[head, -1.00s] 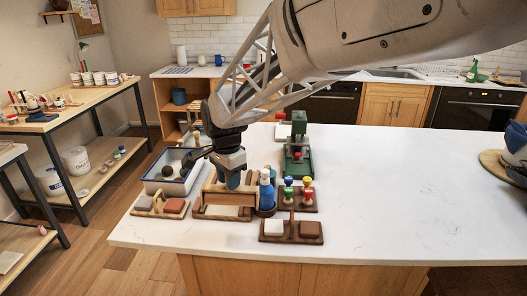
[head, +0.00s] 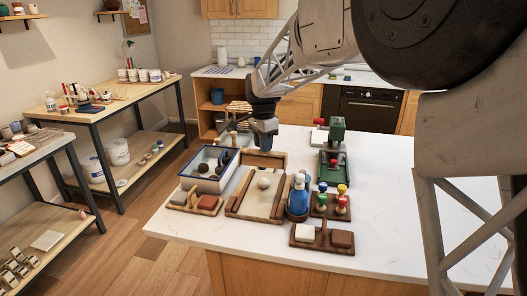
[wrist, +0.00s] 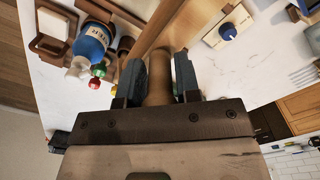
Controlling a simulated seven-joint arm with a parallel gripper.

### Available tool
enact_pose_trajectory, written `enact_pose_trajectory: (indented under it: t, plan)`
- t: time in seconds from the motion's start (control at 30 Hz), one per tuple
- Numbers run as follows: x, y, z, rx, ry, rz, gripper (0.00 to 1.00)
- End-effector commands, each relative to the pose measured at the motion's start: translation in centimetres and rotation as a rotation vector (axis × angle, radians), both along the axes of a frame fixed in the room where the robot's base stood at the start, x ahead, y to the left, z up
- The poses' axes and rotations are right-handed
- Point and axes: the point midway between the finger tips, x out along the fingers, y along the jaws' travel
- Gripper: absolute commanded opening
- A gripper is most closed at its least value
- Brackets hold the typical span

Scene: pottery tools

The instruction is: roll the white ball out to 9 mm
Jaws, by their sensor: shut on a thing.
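The white ball (head: 264,183) sits on the pale slab of a wooden-framed tray (head: 238,208). My gripper (head: 264,140) is behind and above the ball, over the far end of the tray. In the wrist view my gripper (wrist: 159,82) is shut on a round wooden handle (wrist: 160,72). A brown wooden board (head: 265,159) shows below the gripper in the head view, apart from the ball; I cannot tell whether it touches the tray. The ball cannot be made out in the wrist view.
A blue bottle (head: 298,194) stands right of the tray, beside a stand with coloured knobs (head: 342,200). A blue-rimmed box (head: 209,171) is left. A green press (head: 334,158) is behind right.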

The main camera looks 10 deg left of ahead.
Motion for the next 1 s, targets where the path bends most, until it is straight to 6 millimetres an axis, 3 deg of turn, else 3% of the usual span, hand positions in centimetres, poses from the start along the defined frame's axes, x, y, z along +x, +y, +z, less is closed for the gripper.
enact_pose_trajectory:
  t: [0.1, 0.3, 1.0]
  plan:
    - [1.5, 0.2, 0.0, 0.0, 0.0, -0.003, 0.0]
    - [2.6, 0.4, 0.1, -0.001, 0.002, -0.005, 0.0]
    - [2.7, 0.4, -0.8, -0.001, 0.001, -0.006, 0.0]
